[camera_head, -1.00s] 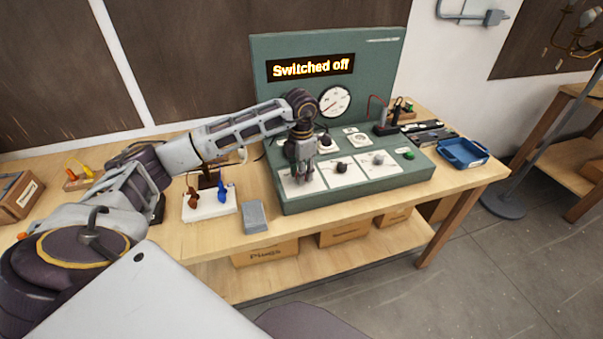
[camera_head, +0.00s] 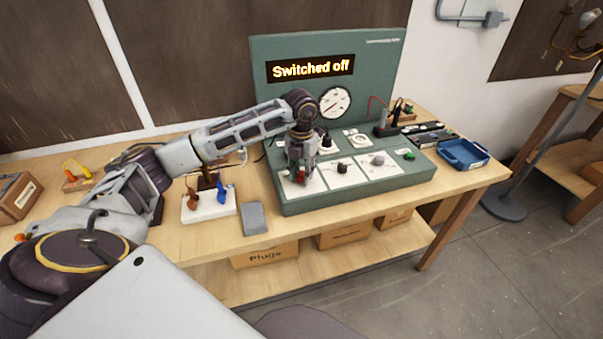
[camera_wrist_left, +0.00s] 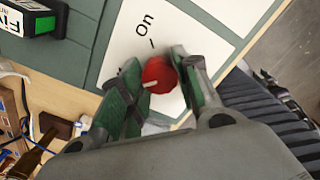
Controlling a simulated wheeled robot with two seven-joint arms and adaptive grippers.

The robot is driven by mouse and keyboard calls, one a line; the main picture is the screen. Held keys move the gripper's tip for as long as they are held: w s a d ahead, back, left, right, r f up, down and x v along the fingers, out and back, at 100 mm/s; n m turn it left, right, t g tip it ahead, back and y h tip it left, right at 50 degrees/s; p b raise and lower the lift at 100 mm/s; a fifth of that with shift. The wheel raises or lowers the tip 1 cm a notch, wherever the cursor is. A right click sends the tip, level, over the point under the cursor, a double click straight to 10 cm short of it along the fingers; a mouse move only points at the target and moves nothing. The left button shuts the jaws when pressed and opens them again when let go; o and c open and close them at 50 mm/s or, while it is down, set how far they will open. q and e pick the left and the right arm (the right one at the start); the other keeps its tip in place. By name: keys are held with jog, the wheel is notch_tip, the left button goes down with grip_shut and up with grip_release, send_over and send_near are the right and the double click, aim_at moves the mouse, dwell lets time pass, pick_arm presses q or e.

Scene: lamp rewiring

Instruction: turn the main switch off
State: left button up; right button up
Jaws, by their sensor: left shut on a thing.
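The main switch is a red round knob (camera_wrist_left: 158,72) with a pale pointer mark, on a white plate (camera_wrist_left: 208,38) with the word "On". In the head view the knob (camera_head: 300,177) shows low between my fingers at the left of the green panel's sloped front (camera_head: 392,180). My left gripper (camera_head: 299,178) points down over the plate. In the left wrist view its green-padded fingers (camera_wrist_left: 155,85) are shut on the knob from both sides. The panel's display (camera_head: 311,67) reads "Switched off". My right gripper is not in view.
Two more knobs, a dark one (camera_head: 342,167) and a grey one (camera_head: 378,160), sit to the right on the panel. A grey block (camera_head: 254,218) and a white board (camera_head: 209,207) with brown and blue parts lie left of it. A blue tray (camera_head: 463,154) stands at the right.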

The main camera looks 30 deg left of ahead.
aim_at(301, 174)
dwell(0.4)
pick_arm(q)
jog(key=o, duration=1)
jog(key=shift+r, duration=6.05)
jog(key=shift+f, duration=0.1)
